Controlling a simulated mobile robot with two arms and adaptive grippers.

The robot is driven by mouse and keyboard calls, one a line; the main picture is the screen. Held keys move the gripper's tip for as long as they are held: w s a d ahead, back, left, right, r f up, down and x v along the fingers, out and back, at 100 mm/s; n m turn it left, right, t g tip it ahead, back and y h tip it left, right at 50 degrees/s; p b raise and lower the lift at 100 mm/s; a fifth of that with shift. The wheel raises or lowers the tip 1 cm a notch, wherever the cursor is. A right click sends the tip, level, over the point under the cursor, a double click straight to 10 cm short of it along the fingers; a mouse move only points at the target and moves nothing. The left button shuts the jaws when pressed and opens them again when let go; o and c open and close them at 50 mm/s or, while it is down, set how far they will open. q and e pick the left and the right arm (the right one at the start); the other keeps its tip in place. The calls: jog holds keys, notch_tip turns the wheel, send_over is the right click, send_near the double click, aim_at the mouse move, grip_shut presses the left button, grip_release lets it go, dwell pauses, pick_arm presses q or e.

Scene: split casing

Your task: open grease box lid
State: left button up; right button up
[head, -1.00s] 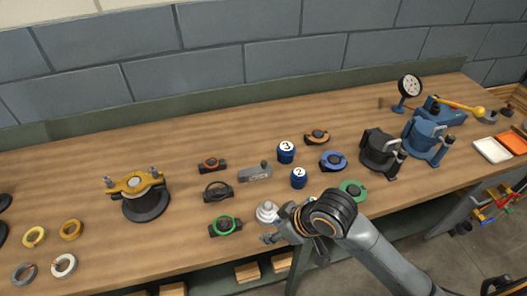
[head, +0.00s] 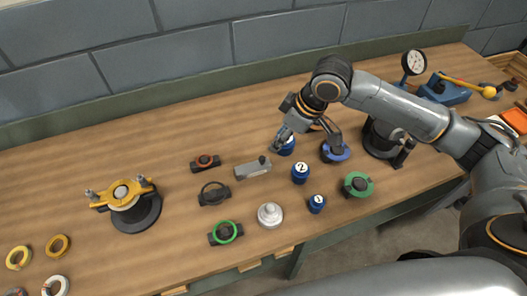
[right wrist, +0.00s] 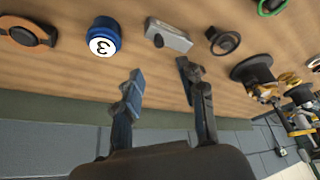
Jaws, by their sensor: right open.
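A grey oblong box with a small dark knob (head: 253,168), likely the grease box, lies mid-table. It also shows in the right wrist view (right wrist: 168,37), its top closed as far as I can tell. My right gripper (head: 308,136) is open and empty, behind and to the right of this box in the head view. In the right wrist view its two fingers (right wrist: 160,80) are apart, pointing toward the box without touching it. A blue jar marked 3 (right wrist: 104,38) is beside the box; the gripper partly covers it in the head view. My left gripper is out of view.
Blue jars marked 2 (head: 300,173) and 1 (head: 317,203), a silver knobbed part (head: 270,215) and a green-ringed part (head: 226,232) stand nearby. A black-ringed part (head: 214,194) and an orange-ringed part (head: 205,162) lie left of the box. The back wall is close behind.

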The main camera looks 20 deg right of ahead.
aim_at(262, 158)
jog(key=p+x, duration=0.1)
jog(key=x, duration=1)
jog(key=shift+w+f, duration=0.1)
jog(key=shift+f, duration=0.2)
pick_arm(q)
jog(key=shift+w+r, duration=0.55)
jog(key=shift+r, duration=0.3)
pick_arm(e)
jog(key=shift+c, duration=0.4)
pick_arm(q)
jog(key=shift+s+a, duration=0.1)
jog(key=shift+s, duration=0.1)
pick_arm(e)
grip_shut()
